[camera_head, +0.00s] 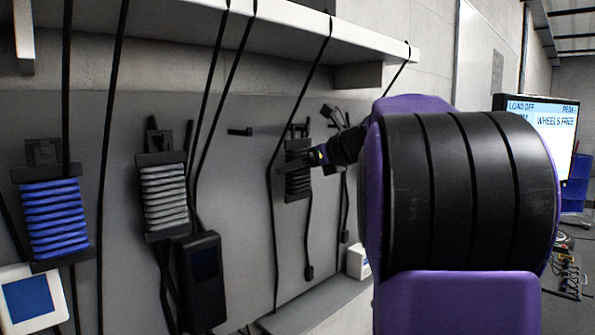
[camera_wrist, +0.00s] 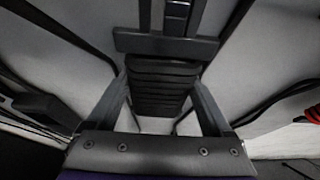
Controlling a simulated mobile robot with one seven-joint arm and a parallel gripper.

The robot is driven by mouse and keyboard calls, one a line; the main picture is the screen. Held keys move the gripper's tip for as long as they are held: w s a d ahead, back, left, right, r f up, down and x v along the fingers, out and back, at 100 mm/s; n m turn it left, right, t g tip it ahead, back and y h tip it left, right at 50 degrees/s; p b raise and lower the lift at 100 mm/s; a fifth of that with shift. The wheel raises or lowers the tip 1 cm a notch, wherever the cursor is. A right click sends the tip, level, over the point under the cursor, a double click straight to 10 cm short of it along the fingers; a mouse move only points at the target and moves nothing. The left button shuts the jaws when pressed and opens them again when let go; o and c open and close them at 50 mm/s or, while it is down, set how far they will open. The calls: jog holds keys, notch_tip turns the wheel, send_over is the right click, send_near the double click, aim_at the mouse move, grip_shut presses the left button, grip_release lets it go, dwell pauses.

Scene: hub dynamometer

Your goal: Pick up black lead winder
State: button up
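The black lead winder (camera_head: 298,181) hangs on the grey wall panel in the head view, with black lead wound around it in ridges. It fills the middle of the wrist view (camera_wrist: 160,84), below a dark crossbar. My gripper (camera_head: 312,158) is at the winder in the head view and partly covers its right side. In the wrist view my gripper (camera_wrist: 160,92) is open, with one finger on each side of the wound lead. Narrow gaps seem to show at the sides; contact cannot be told.
A blue lead winder (camera_head: 55,218) and a grey lead winder (camera_head: 164,197) hang to the left. A black handheld box (camera_head: 203,275) hangs below the grey one. Loose black leads hang from the shelf (camera_head: 290,28) near my gripper. A ledge (camera_head: 318,303) runs below.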

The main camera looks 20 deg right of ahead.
jog(key=c, duration=0.8)
jog(key=shift+c, duration=0.2)
jog(key=shift+r, duration=0.1)
